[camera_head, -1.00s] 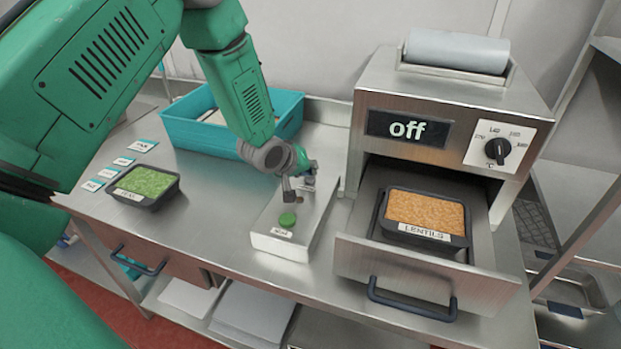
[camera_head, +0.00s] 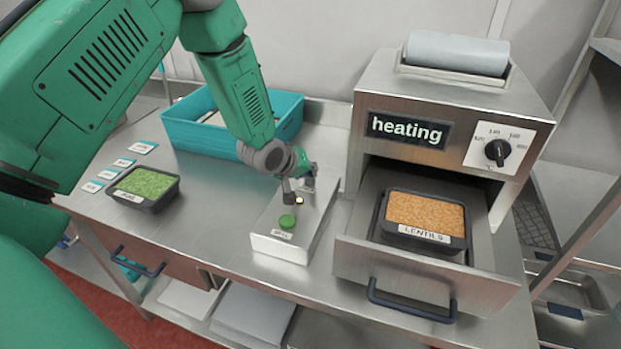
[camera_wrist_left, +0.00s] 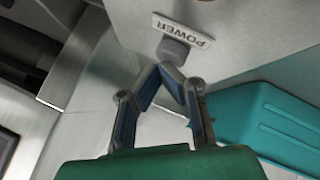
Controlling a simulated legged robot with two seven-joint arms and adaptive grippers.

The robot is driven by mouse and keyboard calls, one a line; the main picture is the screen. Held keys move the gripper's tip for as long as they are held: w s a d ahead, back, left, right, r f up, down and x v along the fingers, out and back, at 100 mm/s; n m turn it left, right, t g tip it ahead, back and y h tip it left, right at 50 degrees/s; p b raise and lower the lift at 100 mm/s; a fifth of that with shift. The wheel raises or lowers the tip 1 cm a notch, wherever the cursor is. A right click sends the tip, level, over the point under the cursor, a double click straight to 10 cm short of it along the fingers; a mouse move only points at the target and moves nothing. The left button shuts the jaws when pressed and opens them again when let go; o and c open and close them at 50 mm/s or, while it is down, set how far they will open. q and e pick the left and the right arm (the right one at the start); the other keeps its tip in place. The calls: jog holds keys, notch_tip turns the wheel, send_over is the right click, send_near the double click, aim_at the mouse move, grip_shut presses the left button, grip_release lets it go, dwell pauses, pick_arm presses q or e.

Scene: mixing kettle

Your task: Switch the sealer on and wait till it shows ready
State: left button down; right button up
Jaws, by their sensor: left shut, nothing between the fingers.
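The sealer (camera_head: 455,95) is a steel machine at the right of the bench, and its display (camera_head: 407,130) reads "heating". Its drawer (camera_head: 360,258) is pulled out and holds a black tray of lentils (camera_head: 425,212). Left of it is a steel control box (camera_head: 262,243) with a green button (camera_head: 288,221) and a small lit amber lamp (camera_head: 299,201). My left gripper (camera_head: 297,190) is shut and empty over the far part of this box. In the left wrist view, its fingertips (camera_wrist_left: 170,68) are at a grey knob (camera_wrist_left: 173,50) below a "POWER" label (camera_wrist_left: 182,29). My right gripper is not in view.
A black tray of green peas (camera_head: 147,186) stands at the left, beside several small labels (camera_head: 123,163). A teal bin (camera_head: 185,130) is behind. A dial (camera_head: 497,151) is on the sealer's front. The bench between the peas and the control box is clear.

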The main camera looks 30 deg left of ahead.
pick_arm(q)
jog(key=shift+r+p, duration=0.3)
jog(key=shift+r, duration=0.35)
notch_tip(320, 180, up, 5)
jog(key=p, duration=0.4)
jog(key=shift+f, duration=0.1)
dwell(0.4)
